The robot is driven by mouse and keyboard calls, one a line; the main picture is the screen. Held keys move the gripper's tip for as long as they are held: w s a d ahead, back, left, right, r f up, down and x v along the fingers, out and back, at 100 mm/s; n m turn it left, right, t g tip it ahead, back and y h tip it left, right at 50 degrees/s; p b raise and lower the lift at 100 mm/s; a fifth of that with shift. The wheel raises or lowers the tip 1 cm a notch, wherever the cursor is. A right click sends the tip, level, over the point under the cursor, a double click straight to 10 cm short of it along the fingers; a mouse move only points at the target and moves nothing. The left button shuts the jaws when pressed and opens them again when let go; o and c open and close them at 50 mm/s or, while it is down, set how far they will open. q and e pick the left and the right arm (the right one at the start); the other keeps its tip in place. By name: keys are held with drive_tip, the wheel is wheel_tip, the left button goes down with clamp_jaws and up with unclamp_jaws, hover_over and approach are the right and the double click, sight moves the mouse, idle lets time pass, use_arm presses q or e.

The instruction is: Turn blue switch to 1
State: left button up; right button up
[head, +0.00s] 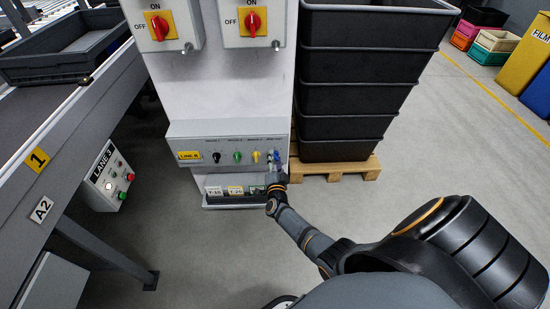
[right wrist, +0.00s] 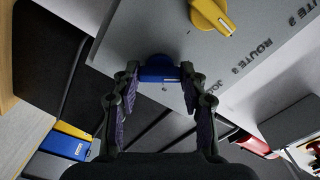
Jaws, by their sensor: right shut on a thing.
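The blue switch (head: 276,155) is at the right end of the grey LINE B panel (head: 228,134), partly hidden by my right gripper (head: 273,168) in the head view. In the right wrist view the blue switch (right wrist: 158,70) sits between the two fingertips of my right gripper (right wrist: 158,82), which is shut on it. The position it points to cannot be read. A yellow knob (right wrist: 212,14) with a white mark is beside it on the panel. My left gripper is not in view.
The panel also carries a black knob (head: 216,157) and a green knob (head: 237,157). A tray of labelled items (head: 226,198) sits below. Stacked black crates (head: 348,100) stand on a pallet at the right. A conveyor (head: 70,110) runs along the left. The floor at the right is open.

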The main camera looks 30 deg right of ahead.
drive_tip(key=shift+n, duration=0.4)
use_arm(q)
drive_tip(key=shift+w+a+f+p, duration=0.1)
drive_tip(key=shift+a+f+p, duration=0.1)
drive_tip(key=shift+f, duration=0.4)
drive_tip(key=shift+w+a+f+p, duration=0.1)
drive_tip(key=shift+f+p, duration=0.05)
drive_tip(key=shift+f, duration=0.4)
use_arm(e)
drive_tip(key=shift+n, duration=0.7)
drive_tip(key=shift+f, duration=0.1)
drive_tip(key=o, duration=1.1)
drive_tip(key=shift+o, duration=0.2)
drive_tip(key=v, duration=1.2)
